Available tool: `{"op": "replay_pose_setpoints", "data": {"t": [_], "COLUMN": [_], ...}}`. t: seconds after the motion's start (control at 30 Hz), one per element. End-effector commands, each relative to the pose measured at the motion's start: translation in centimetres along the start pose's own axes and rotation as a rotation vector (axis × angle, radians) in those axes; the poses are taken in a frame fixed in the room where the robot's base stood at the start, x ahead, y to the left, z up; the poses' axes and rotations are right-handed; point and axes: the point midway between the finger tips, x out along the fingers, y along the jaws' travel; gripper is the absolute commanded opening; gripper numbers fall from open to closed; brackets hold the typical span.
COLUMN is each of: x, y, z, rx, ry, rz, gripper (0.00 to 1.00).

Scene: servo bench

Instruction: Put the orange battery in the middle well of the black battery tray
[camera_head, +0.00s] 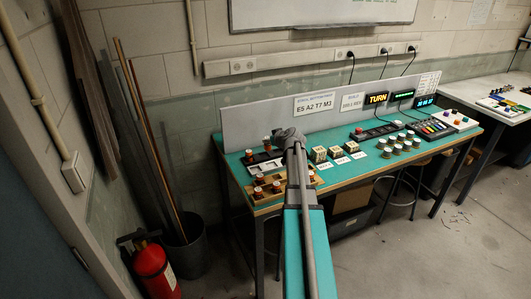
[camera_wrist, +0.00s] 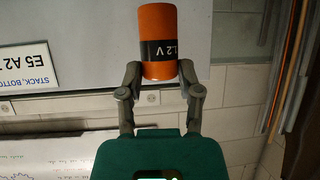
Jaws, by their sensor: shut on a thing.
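My gripper (camera_wrist: 159,72) is shut on the orange battery (camera_wrist: 156,28), its fingers on either side of one end. The battery has a black band marked "1.2 V". In the head view my gripper (camera_head: 291,136) is above the left part of the bench, and the battery in it cannot be made out. What looks like the black battery tray (camera_head: 259,158) lies on the teal bench top just left of the gripper. Its wells are too small to tell apart, and my arm may hide part of it. The tray is not seen in the wrist view.
A wooden rack (camera_head: 266,196) with several copper-and-white cylinders stands at the bench's front left. Patterned blocks (camera_head: 319,154) and several white-topped jars (camera_head: 398,146) stand to the right. A grey panel (camera_head: 252,116) rises behind. A fire extinguisher (camera_head: 156,270) stands on the floor at left.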

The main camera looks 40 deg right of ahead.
Motion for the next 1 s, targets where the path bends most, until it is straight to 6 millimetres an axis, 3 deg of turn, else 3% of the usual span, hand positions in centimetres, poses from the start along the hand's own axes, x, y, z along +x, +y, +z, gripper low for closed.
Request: {"op": "replay_pose_setpoints", "data": {"t": [0.03, 0.3, 0.7, 1.0], "x": [1.5, 6.4, 10.3, 11.3], "y": [0.6, 2.2, 3.1, 3.3], "z": [0.1, -0.1, 2.0, 2.3], "rx": [0.000, 0.000, 0.000, -0.001], "ry": [0.000, 0.000, 0.000, 0.000], "rz": [0.000, -0.002, -0.001, -0.001], "gripper": [0.00, 0.00, 0.00, 0.00]}}
